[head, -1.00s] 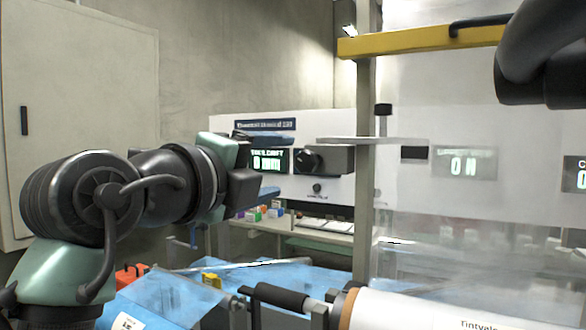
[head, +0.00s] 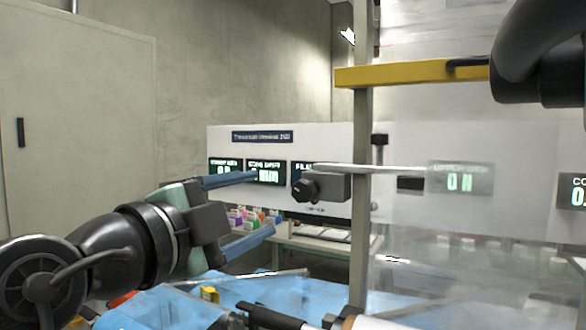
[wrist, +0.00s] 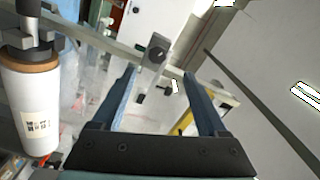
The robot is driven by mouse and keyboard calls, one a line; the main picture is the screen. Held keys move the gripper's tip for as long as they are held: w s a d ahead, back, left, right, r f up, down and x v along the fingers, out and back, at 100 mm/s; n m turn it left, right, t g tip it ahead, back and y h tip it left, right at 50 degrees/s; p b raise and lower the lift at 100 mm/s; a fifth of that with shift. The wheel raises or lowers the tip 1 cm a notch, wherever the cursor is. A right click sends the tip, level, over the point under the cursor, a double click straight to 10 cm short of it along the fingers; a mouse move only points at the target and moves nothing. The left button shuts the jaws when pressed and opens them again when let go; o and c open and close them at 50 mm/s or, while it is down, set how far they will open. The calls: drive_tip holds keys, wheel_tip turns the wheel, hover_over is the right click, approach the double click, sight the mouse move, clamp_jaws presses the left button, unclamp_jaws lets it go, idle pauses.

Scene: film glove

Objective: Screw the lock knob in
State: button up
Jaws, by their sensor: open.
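The black lock knob (head: 305,187) sits on the left face of a grey block (head: 335,188), which is fixed to an upright post with a thin flat plate on top. My gripper (head: 263,204) is open and empty to the left of the knob, its two blue fingers one above the other and pointing right. The fingertips are apart from the knob. In the wrist view the knob (wrist: 156,54) shows ahead, just beyond the gap between the fingers (wrist: 159,73). How deep the knob's thread sits is hidden.
A yellow bar (head: 410,73) crosses the post above the block. A clear sheet hangs to the right of the post. A white roll (wrist: 28,110) is at left in the wrist view. A white panel with displays (head: 262,150) stands behind.

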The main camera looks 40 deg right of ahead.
sight(301, 193)
drive_tip(key=w+d+n+p, duration=0.1)
drive_tip(key=d+n+p, duration=0.2)
drive_tip(key=n+p, duration=0.2)
drive_tip(key=w+d+n+p, duration=0.1)
drive_tip(key=d+n+p, duration=0.3)
drive_tip(key=n, duration=0.6)
drive_tip(key=w+d+n+p, duration=0.1)
drive_tip(key=d+n+p, duration=0.2)
drive_tip(key=n+p, duration=0.5)
drive_tip(key=shift+w+d, duration=0.15)
drive_tip(key=shift+d, duration=0.1)
drive_tip(key=shift+w+d, duration=0.25)
drive_tip(key=shift+d, duration=0.25)
drive_tip(key=shift+f, duration=0.1)
clamp_jaws()
